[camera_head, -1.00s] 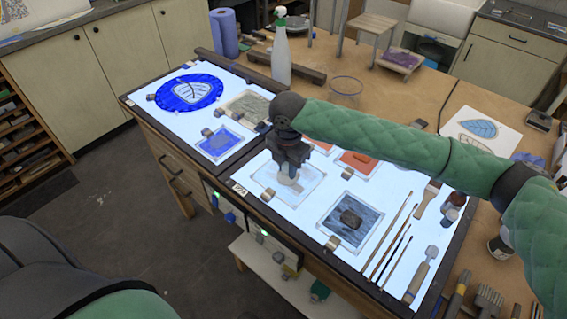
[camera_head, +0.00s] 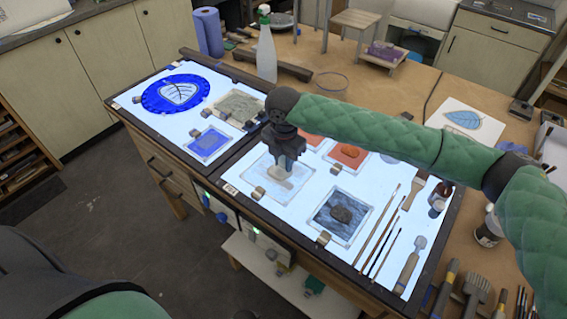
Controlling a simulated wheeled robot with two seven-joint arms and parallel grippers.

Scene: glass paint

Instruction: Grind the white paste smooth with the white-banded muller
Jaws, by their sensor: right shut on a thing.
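My right gripper (camera_head: 288,164) reaches down from above and is shut on the muller (camera_head: 284,184). Only the muller's pale lower part shows below the fingers; its band is hidden. The muller stands over the pale glass slab (camera_head: 298,193) on the light table, apparently touching it. White paste on this slab is hard to tell from the pale glass and the lit surface. My left gripper is out of view.
A blue slab (camera_head: 208,143), red slabs (camera_head: 350,157) and a dark slab (camera_head: 342,214) surround the pale one. Brushes (camera_head: 385,253) and a wooden-handled tool (camera_head: 410,265) lie right. A spray bottle (camera_head: 266,50) stands behind.

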